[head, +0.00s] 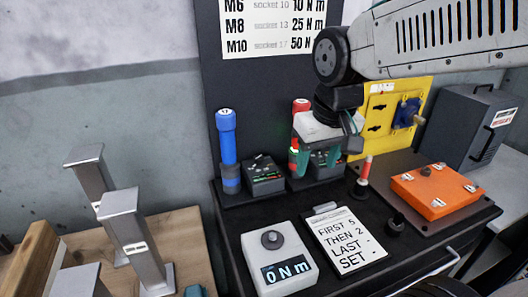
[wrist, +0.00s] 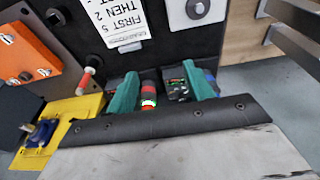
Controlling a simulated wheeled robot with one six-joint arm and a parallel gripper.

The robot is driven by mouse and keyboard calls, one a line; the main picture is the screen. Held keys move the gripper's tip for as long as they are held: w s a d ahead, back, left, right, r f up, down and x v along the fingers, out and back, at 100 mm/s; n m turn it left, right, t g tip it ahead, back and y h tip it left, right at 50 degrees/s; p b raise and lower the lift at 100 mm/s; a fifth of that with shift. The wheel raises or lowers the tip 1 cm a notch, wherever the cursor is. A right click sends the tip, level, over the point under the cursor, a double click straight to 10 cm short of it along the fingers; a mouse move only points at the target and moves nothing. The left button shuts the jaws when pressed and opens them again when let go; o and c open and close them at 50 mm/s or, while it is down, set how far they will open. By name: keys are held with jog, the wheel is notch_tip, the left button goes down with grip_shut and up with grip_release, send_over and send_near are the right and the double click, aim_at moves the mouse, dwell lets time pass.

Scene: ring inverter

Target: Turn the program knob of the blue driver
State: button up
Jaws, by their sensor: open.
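The blue driver (head: 227,145) stands upright in a dark holder at the left back of the black bench in the head view. Beside it is a small dark control box (head: 264,177) with a lit display; its knob is too small to make out clearly. My gripper (head: 318,160) is open, to the right of the blue driver, over the red driver (head: 300,106) and a second control box (head: 325,168). In the wrist view the red driver (wrist: 149,95) and a control box (wrist: 178,90) show between the teal fingers.
A grey torque meter (head: 284,250) reading 0 Nm and a white instruction card (head: 343,240) lie in front. An orange block (head: 432,190), a yellow panel (head: 378,110) and a small red-topped tool (head: 363,175) are at right. Metal posts (head: 133,235) stand at left.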

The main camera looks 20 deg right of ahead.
jog(key=w+a+f+t, duration=0.1)
jog(key=w+f, duration=0.2)
jog(key=w, duration=1.2)
jog(key=t, duration=0.1)
send_near(259, 157)
jog(key=x, duration=0.8)
jog(key=c, duration=1)
